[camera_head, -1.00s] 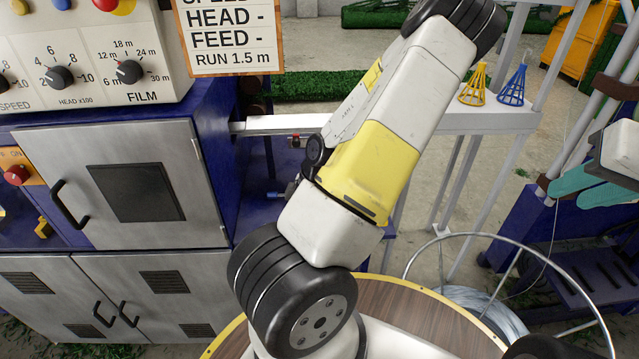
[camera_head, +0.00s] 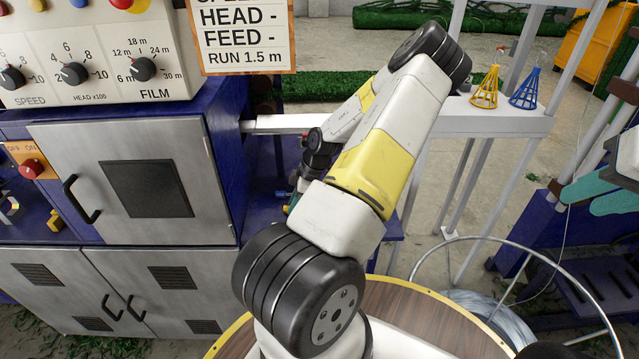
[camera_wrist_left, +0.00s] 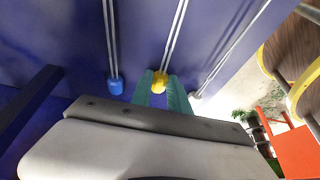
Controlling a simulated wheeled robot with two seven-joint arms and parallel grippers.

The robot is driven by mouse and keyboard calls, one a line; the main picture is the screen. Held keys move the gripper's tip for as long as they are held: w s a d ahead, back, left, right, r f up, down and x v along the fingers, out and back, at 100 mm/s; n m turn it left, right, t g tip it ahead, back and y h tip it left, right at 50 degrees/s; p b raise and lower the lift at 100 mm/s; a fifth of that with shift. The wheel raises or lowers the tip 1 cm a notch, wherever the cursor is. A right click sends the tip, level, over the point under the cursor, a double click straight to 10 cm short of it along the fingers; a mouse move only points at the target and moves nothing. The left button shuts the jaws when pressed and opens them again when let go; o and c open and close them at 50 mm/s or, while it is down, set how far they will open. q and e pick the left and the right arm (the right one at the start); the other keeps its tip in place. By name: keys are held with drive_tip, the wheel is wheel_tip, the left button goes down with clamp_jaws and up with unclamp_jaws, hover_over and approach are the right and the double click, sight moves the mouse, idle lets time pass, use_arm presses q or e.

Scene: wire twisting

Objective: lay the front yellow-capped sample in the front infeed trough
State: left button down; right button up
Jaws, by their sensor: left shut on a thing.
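In the left wrist view the yellow-capped sample (camera_wrist_left: 160,82) is a pair of thin silvery wires ending in a yellow cap. My left gripper (camera_wrist_left: 161,92) has teal fingers shut on either side of this cap. A blue-capped sample (camera_wrist_left: 116,86) is to its left, and a similar wire pair (camera_wrist_left: 228,58) with a pale end is to its right. In the head view my own left arm hides most of the left gripper and sample. My right gripper (camera_head: 592,194) is at the right edge, with its teal fingers apart and empty. I cannot make out the front infeed trough for certain.
A blue machine with grey doors (camera_head: 140,180) and a dial panel (camera_head: 80,60) stands at left. A white rail (camera_head: 280,124) leaves its side. A yellow cone (camera_head: 485,90) and a blue cone (camera_head: 525,90) stand on a white shelf (camera_head: 490,123). A round wooden top (camera_head: 410,315) is in front.

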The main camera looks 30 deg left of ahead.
use_arm(q)
drive_tip(key=c, duration=1.3)
unclamp_jaws()
drive_tip(key=shift+o, duration=0.2)
